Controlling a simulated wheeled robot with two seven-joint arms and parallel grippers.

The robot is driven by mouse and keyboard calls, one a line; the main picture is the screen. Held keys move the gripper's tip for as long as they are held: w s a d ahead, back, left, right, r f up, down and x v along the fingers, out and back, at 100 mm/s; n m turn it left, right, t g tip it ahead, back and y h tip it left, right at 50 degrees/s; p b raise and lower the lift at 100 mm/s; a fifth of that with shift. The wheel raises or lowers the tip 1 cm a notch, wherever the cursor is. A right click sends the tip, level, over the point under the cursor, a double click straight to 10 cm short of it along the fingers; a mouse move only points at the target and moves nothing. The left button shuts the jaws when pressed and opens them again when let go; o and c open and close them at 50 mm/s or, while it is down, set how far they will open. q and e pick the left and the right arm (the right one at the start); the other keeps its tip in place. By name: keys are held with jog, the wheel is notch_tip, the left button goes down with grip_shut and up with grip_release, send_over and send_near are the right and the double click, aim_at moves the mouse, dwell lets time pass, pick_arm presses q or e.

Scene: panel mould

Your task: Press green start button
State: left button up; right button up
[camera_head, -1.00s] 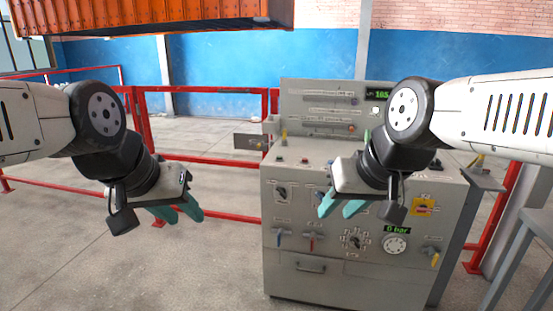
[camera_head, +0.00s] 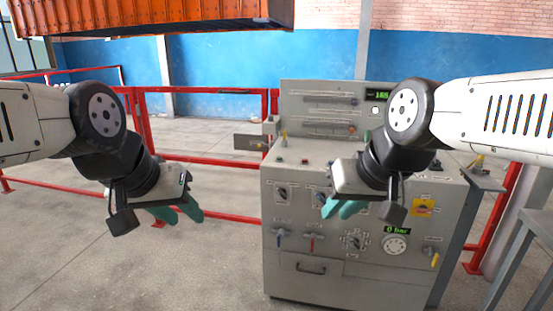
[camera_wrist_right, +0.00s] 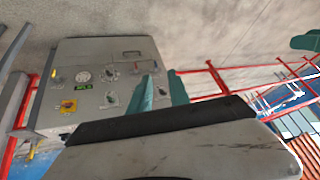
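The grey control console (camera_head: 300,268) stands right of centre, with knobs, levers and displays. A small dark, greenish button (camera_head: 280,158) sits on its sloped top at the left, beside a small red one (camera_head: 304,161); I cannot tell for sure that it is the green start button. My right gripper (camera_head: 337,214) hangs in front of the console's front face, open and empty; it also shows in the right wrist view (camera_wrist_right: 160,74). My right arm hides part of the console top. My left gripper (camera_head: 184,218) is open and empty, left of the console, apart from it.
A red railing (camera_head: 215,161) runs behind and beside the console. An orange container (camera_head: 150,18) is at the upper left. A grey metal frame (camera_head: 520,250) stands at the right edge. The floor (camera_head: 120,270) left of the console is clear.

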grip_shut()
dwell(1.4)
